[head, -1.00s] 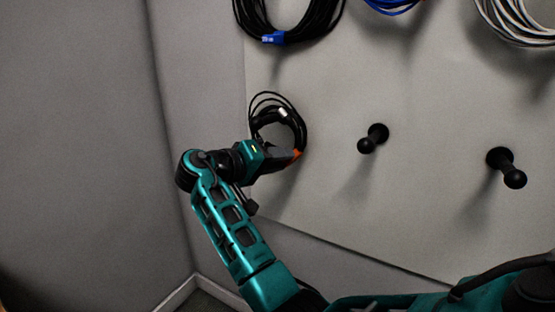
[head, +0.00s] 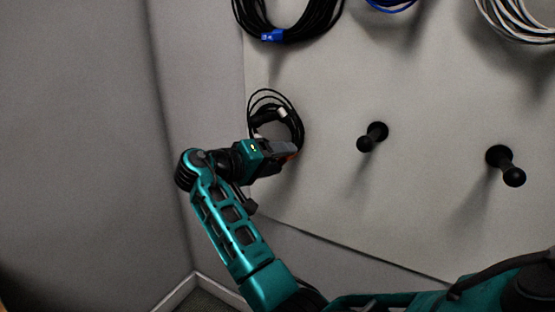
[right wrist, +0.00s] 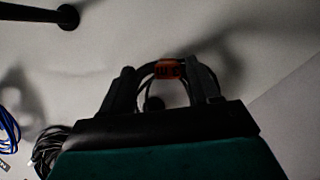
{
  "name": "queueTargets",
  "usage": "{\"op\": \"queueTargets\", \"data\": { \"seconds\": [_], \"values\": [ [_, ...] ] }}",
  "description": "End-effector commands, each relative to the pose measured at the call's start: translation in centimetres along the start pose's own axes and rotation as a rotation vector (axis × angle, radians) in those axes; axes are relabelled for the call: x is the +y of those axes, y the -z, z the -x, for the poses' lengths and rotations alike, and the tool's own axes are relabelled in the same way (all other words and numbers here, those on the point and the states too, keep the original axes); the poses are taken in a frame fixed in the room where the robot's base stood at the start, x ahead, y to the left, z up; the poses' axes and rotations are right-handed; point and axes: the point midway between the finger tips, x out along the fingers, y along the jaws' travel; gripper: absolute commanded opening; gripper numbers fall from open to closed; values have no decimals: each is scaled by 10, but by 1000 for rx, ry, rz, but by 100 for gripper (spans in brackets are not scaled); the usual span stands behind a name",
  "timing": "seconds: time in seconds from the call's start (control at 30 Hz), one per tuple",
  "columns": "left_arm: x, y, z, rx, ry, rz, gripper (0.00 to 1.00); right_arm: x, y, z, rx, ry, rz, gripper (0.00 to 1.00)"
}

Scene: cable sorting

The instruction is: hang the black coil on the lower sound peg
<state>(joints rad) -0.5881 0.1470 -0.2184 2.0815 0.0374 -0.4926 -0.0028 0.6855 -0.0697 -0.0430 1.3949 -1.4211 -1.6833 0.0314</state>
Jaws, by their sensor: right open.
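My right gripper (head: 291,151) is at the coil's lower edge. The peg's base is partly hidden. My left gripper is not in view.
Two empty black pegs, a middle one (head: 372,137) and a right one (head: 507,166), stick out to the right. Above hang a large black coil (head: 290,28), a blue one (head: 392,6) and a white one (head: 515,22). A side wall (head: 90,130) is close on the left.

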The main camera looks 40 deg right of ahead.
Motion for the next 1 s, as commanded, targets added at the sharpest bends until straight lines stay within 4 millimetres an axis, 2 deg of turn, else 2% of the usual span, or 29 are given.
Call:
{"op": "queueTargets", "data": {
  "seconds": [0.17,0.6,0.8,1.0],
  "values": [
    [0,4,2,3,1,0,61,0,1,16,2,2,0,61],
    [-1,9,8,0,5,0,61,1,1,107,2,2,0,61],
    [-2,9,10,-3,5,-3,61,0,0,126,1,-1,0,61],
    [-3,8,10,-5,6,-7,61,0,0,129,1,-1,-1,61]
  ]
}}
